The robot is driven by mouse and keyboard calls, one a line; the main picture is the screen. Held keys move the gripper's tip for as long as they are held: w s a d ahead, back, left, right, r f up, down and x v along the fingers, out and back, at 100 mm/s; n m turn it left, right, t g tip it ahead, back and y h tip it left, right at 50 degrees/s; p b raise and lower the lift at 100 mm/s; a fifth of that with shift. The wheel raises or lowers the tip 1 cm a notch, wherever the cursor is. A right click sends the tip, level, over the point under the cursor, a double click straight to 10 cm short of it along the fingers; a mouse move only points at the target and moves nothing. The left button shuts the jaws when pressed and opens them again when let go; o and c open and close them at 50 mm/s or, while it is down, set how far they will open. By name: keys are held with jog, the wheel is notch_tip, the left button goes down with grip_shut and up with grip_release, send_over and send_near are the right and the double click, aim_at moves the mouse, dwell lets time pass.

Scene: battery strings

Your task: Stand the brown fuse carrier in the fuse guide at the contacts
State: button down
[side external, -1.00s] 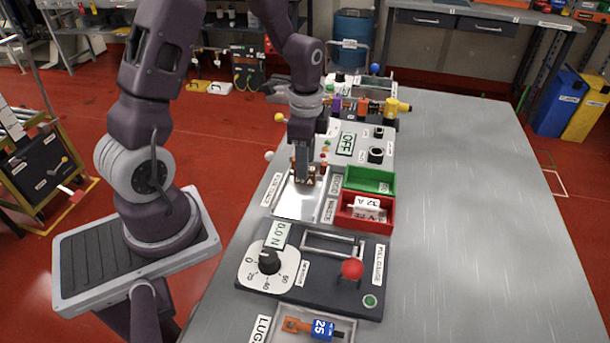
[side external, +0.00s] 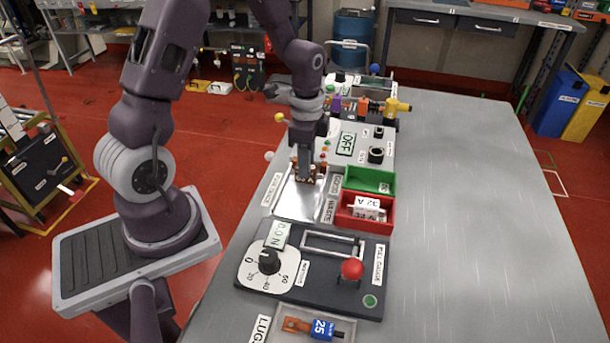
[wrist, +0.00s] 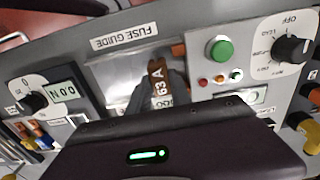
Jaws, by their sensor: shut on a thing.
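The brown fuse carrier (wrist: 157,70) carries a white "63 A" label and sits between my gripper's fingers in the wrist view. In the side view the carrier (side external: 317,171) is small and partly hidden by the fingers. My gripper (side external: 305,178) is shut on it and points down over the far end of the fuse guide (side external: 296,207), a pale metal plate. The plate (wrist: 103,73) also shows beside the carrier in the wrist view, below its "FUSE GUIDE" label. An orange-brown piece (wrist: 178,50) shows just beyond the carrier; I cannot tell whether they touch. The carrier's lower end is hidden.
A green bin (side external: 370,190) and a red bin (side external: 382,222) with white-labelled parts stand right of the guide. A pull gauge (side external: 312,288) with a red knob is nearer. The right side of the table is clear.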

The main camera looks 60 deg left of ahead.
jog(key=shift+w+a, duration=0.3)
jog(key=shift+w+a, duration=0.1)
jog(key=shift+w+a, duration=0.5)
jog(key=c, duration=1.1)
grip_release()
